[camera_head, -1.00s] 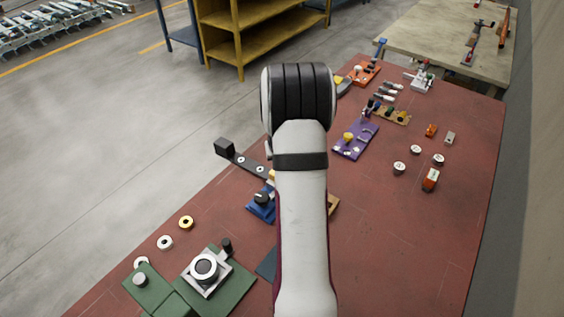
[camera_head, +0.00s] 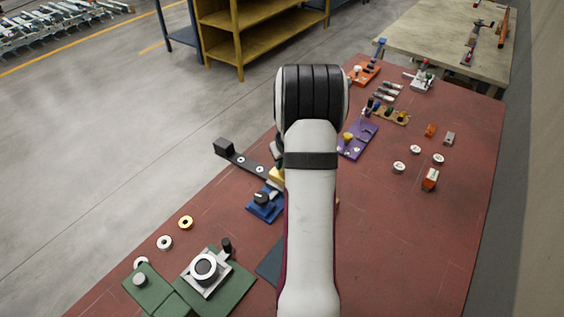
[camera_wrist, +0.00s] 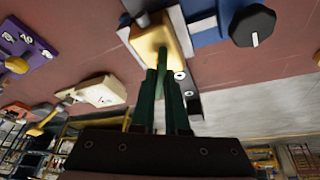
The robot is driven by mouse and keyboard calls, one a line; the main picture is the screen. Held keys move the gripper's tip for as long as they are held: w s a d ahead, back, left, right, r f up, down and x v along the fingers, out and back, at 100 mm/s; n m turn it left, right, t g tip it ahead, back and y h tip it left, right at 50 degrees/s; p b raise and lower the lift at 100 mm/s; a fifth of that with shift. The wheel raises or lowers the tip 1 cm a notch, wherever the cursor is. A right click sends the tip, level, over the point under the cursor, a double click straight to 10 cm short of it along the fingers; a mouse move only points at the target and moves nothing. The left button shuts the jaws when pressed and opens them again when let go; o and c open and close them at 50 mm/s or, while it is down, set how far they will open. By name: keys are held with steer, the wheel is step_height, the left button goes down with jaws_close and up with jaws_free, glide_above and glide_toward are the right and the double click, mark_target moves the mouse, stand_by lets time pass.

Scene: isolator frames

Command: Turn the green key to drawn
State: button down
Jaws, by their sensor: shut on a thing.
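The green key (camera_wrist: 162,61) shows in the wrist view as a thin green piece against the face of a yellow block (camera_wrist: 148,39). My gripper (camera_wrist: 161,78) has its two dark green fingers shut on the key, just in front of the block. The turn of the key is hard to read, as the fingers cover part of it. My arm hides the key and the gripper's fingers there.
A black knob (camera_wrist: 252,25) with a white mark is beside the yellow block. A black bar (camera_head: 243,160) reaches out at the table's left edge. A purple board (camera_head: 357,140) lies behind my arm. A green fixture (camera_head: 232,287) stands in front left.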

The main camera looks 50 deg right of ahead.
steer(key=n+y, duration=0.1)
steer(key=n, duration=0.1)
steer(key=n+y, duration=0.1)
steer(key=n, duration=0.2)
steer(key=shift+d+n+t, duration=0.15)
steer(key=shift+n+t, duration=0.15)
steer(key=shift+s, duration=0.1)
stand_by(0.4)
steer(key=c, duration=0.9)
jaws_free()
steer(key=v, duration=1.5)
steer(key=shift+s+d+r, duration=0.15)
steer(key=shift+d+r, duration=0.15)
steer(key=shift+r, duration=0.05)
